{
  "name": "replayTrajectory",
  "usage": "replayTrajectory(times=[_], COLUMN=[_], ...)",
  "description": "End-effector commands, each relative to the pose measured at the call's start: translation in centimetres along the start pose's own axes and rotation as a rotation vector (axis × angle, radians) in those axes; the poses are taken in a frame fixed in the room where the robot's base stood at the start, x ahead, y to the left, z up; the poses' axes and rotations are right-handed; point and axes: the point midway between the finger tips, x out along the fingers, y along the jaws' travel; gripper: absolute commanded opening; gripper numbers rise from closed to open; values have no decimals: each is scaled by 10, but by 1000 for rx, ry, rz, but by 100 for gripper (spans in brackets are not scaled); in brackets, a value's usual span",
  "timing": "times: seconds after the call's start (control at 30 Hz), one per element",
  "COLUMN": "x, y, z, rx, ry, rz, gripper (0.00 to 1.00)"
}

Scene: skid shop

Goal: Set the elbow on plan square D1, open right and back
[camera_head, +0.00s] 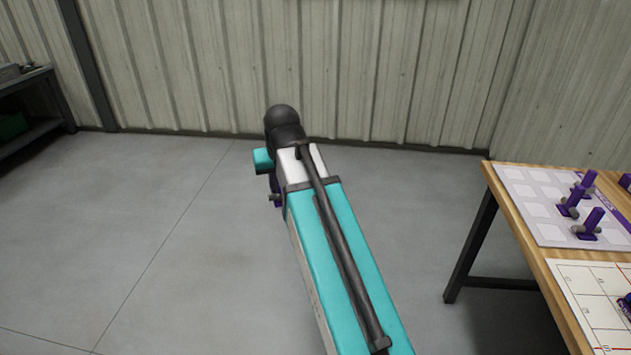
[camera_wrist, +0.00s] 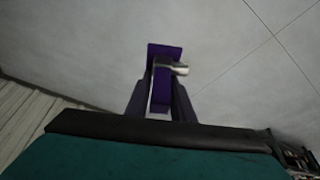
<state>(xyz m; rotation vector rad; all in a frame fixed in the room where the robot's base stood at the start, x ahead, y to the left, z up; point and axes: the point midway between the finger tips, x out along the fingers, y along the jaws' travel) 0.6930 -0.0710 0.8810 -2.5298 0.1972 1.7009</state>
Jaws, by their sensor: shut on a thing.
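My gripper (camera_wrist: 160,105) is shut on a purple elbow (camera_wrist: 165,52) with a grey metal stub, seen in the wrist view against the bare floor. In the head view my arm reaches out over open floor, left of the table, and hides most of the gripper; only a small purple bit of the elbow (camera_head: 277,192) shows beside the arm's end. The plan sheet (camera_head: 590,285), white with a ruled grid, lies on the table at the right edge and is cut off. Its square labels are too small to tell.
A wooden-topped table (camera_head: 515,205) with dark legs stands at the right. A pale mat (camera_head: 520,190) on it holds several purple pieces with grey stubs. Another purple piece (camera_head: 626,306) sits on the plan sheet. A dark bench (camera_head: 40,110) stands far left. The floor between is clear.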

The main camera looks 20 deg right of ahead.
Motion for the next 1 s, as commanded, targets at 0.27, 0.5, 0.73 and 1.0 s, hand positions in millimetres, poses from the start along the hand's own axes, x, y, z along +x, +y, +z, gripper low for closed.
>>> replayTrajectory(times=[0.27,0.5,0.73,1.0], x=[1,1,1,1], y=[-64,-72,-72,-76], z=[0,1,1,1], rx=[-127,-146,-145,-149], ry=[5,6,6,6], rz=[-52,-59,-59,-61], gripper=[0,0,0,0])
